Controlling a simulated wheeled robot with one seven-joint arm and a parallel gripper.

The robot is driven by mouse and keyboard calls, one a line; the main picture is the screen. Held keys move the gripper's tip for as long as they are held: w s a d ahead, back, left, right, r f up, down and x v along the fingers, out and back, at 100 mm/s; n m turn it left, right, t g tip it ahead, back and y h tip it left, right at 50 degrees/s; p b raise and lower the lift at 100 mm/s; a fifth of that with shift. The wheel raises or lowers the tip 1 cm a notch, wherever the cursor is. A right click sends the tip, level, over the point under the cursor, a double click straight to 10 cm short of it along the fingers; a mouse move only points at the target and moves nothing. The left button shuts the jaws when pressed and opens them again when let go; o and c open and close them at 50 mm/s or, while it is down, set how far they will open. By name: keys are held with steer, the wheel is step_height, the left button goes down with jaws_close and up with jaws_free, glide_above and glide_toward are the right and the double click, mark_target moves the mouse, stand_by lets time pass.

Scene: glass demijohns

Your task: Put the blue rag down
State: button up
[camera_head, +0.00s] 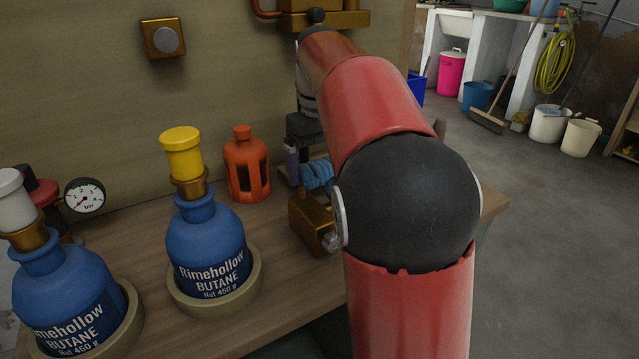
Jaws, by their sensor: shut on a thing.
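The blue rag (318,175) shows as a small ribbed light-blue bundle at the right part of the wooden workbench (285,300). My gripper (306,168) points down at it from above, at the end of my red arm, and is shut on it. One finger shows at the left of the rag; the other is mostly hidden. The rag is low, close to the bench top; I cannot tell whether it touches the wood. My arm hides the area to the right of it.
An orange slotted guard (247,165) stands just left of the rag, and a brass block (312,222) stands in front. Two blue butane bottles (212,250) (68,300) sit in round bases at left, near a pressure gauge (85,196). Bare wood lies between bottle and block.

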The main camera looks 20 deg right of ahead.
mark_target(319, 181)
steer(key=shift+f+b, duration=0.35)
steer(key=shift+f, duration=1.45)
steer(key=shift+f, duration=0.1)
steer(key=o, duration=0.6)
